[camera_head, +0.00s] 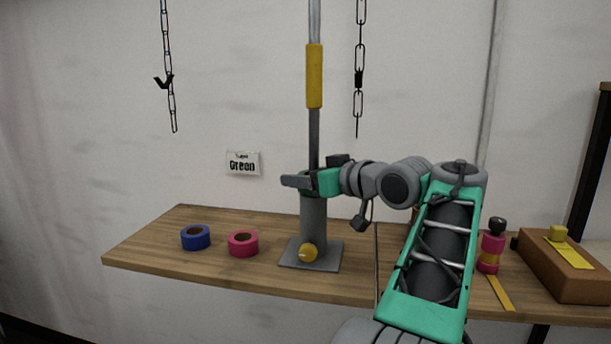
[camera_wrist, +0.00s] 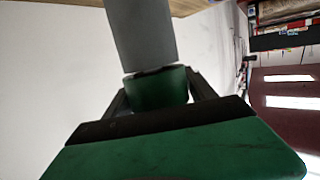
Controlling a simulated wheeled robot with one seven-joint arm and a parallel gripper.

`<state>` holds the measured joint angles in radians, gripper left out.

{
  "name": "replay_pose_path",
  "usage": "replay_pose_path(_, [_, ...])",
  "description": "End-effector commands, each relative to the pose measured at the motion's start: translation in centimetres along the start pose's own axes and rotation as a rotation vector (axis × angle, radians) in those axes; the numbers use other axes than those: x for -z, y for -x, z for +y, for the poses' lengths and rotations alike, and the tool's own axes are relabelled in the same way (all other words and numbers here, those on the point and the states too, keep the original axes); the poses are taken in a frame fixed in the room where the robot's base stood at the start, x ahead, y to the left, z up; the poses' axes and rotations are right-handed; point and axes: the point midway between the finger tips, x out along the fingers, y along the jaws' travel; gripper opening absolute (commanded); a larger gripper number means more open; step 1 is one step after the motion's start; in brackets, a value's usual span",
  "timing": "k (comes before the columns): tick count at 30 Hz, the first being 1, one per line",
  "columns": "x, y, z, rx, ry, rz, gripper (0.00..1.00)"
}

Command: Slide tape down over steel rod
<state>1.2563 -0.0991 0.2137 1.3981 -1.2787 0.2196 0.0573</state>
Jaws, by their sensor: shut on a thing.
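The steel rod (camera_head: 314,140) stands upright with a yellow sleeve (camera_head: 314,75) high on it. Its lower end meets a thick grey post (camera_head: 313,220) on a square base plate (camera_head: 296,262) with a yellow knob (camera_head: 308,253). My gripper (camera_head: 302,182) is at the top of the thick post, in front of the rod. In the wrist view my gripper (camera_wrist: 158,98) is shut on a green tape roll (camera_wrist: 158,88), which lines up with the end of a grey cylinder (camera_wrist: 145,35). My gripper mostly hides the tape in the head view. I cannot tell whether it touches the post.
A blue tape roll (camera_head: 195,238) and a pink one (camera_head: 243,243) lie on the wooden table (camera_head: 170,255) left of the base. A pink bottle (camera_head: 491,250) and a brown box (camera_head: 565,265) stand at right. Chains (camera_head: 359,60) hang behind.

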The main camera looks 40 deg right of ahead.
Motion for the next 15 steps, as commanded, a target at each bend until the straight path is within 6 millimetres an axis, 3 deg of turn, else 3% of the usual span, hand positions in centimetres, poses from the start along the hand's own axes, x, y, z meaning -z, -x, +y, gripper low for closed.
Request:
replay_pose_path(9, [-0.27, -0.05, -0.02, 0.0, 0.001, 0.001, 0.22])
replay_pose_path(10, [-0.27, -0.05, -0.02, 0.0, 0.001, 0.001, 0.67])
replay_pose_path(15, [-0.28, -0.05, -0.02, 0.0, 0.001, 0.0, 0.81])
